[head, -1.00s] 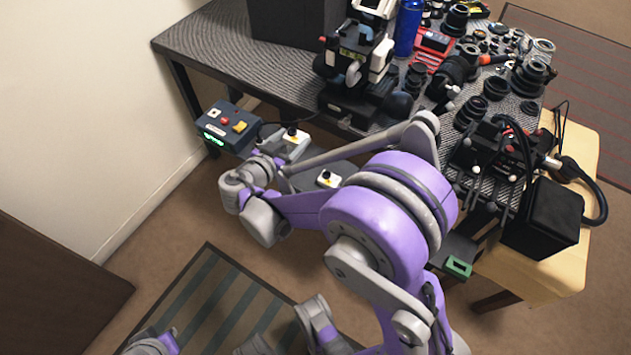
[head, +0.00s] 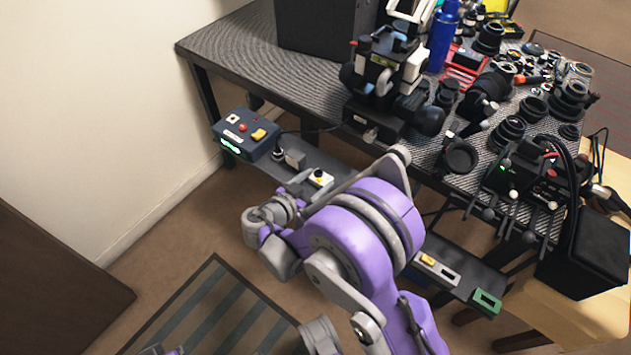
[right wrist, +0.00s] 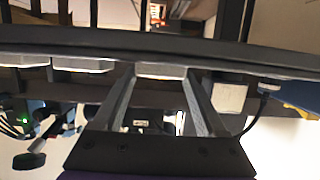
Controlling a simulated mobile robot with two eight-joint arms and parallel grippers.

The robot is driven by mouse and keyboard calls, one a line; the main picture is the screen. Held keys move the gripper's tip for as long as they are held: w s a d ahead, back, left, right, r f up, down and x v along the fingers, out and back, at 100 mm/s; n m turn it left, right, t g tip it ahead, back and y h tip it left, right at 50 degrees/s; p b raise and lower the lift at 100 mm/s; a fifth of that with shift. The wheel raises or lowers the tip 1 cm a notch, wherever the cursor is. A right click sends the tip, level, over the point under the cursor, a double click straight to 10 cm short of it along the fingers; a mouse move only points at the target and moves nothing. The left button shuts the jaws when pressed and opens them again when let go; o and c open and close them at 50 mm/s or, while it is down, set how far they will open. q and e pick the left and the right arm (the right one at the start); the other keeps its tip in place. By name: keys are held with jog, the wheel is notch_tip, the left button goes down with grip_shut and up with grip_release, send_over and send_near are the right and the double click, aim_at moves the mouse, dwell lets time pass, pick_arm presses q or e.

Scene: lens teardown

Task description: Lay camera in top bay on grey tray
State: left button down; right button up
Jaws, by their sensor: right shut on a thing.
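In the right wrist view, my right gripper (right wrist: 160,76) has its two dark fingers closed on a pale piece (right wrist: 160,69) under a long dark edge. In the head view, my purple right arm covers the middle of the grey rail below the table edge. My left gripper is not in view.
Lenses, a blue bottle (head: 441,38) and tools crowd the table's right.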

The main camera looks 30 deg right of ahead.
jog(key=o, duration=1.3)
jog(key=shift+f, duration=0.1)
jog(key=shift+o, duration=0.2)
jog(key=shift+r, duration=0.2)
jog(key=p+v, duration=0.2)
jog(key=v, duration=1)
jog(key=s+d+n+g+y, duration=0.3)
jog(key=s+d+n+y, duration=0.2)
jog(key=s+n+y, duration=0.15)
jog(key=s+a+r+n+t+y, duration=0.1)
jog(key=s+a+n+y, duration=0.3)
jog(key=s+n+y, duration=0.3)
jog(key=s, duration=0.4)
jog(key=shift+s+t, duration=0.3)
jog(key=shift+s, duration=0.1)
jog(key=shift+r, duration=0.15)
